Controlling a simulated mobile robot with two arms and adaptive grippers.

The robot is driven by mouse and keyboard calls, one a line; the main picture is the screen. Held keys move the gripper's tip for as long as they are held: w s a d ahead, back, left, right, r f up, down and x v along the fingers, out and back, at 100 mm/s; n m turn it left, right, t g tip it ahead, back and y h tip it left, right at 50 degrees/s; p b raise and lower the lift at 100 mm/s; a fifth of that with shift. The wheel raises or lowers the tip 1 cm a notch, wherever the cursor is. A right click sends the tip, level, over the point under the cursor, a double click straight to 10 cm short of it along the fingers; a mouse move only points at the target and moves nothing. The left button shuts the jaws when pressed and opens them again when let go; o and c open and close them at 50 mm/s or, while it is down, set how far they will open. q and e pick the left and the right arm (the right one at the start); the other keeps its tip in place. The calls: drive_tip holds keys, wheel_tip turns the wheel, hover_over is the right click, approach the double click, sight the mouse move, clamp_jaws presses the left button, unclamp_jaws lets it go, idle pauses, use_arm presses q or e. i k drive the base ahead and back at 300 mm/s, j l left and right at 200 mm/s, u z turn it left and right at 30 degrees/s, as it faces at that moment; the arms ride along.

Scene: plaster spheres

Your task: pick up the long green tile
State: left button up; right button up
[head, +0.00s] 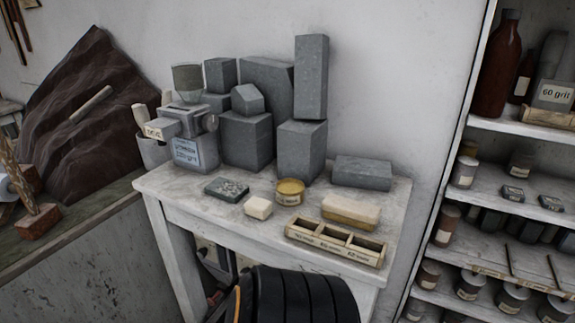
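I see no tile that is plainly long and green. A small flat dark speckled slab (227,187), grey with perhaps a greenish tint, lies on the white table (185,197) at its front left. A long grey block (362,173) lies flat at the table's back right. A tall grey block (311,77) stands upright on another grey block (301,150). Neither of my grippers can be made out. A black ribbed part of mine with an orange edge covers the bottom middle of the view, below the table's front edge.
A three-part wooden tray (336,243), a cream block (351,210), a small pale block (258,207) and a yellow tin (290,191) stand near the table's front. Several grey blocks and a labelled grey container (195,153) crowd the back. Shelves (495,185) stand at right.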

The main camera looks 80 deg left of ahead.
sight(230, 190)
drive_tip(key=u, duration=3.15)
